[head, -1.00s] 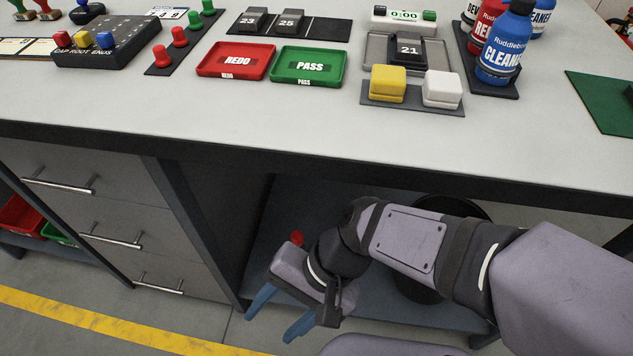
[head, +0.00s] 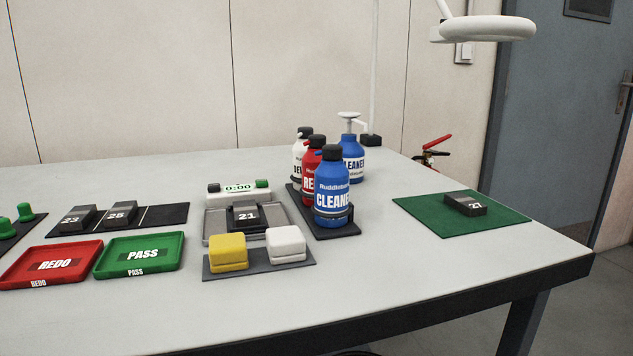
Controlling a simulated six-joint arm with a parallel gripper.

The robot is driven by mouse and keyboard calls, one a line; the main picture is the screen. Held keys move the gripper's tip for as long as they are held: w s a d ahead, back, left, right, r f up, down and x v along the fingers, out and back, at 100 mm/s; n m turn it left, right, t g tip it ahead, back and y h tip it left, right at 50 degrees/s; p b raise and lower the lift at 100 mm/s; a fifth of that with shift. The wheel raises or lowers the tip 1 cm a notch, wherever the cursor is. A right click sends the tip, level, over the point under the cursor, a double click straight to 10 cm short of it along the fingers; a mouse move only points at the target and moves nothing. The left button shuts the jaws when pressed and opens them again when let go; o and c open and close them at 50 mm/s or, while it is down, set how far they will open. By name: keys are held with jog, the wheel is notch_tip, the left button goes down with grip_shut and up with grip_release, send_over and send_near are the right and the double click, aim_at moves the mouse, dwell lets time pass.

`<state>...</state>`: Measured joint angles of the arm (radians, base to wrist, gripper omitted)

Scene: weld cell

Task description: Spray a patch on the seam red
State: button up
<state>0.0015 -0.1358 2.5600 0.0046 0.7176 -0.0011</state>
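A red spray bottle (head: 312,172) stands in a dark rack (head: 338,232), between a white bottle (head: 299,150) behind it and a blue cleaner bottle (head: 332,190) in front. The front bottle partly hides its label. A dark part marked 21 (head: 246,216) lies in a grey metal tray (head: 214,229) left of the rack. Another part marked 27 (head: 465,205) lies on a green mat (head: 420,218) at the right. Parts marked 23 (head: 76,220) and 25 (head: 119,213) lie on a dark strip at the left. I cannot make out a seam. My gripper is out of view.
A timer (head: 238,192) reading 0:00 stands behind the tray. Yellow (head: 228,252) and white (head: 286,244) blocks sit in front. REDO (head: 85,261) and PASS (head: 170,250) trays lie left. A blue pump bottle (head: 351,158) and lamp (head: 482,29) are behind. The front right tabletop is clear.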

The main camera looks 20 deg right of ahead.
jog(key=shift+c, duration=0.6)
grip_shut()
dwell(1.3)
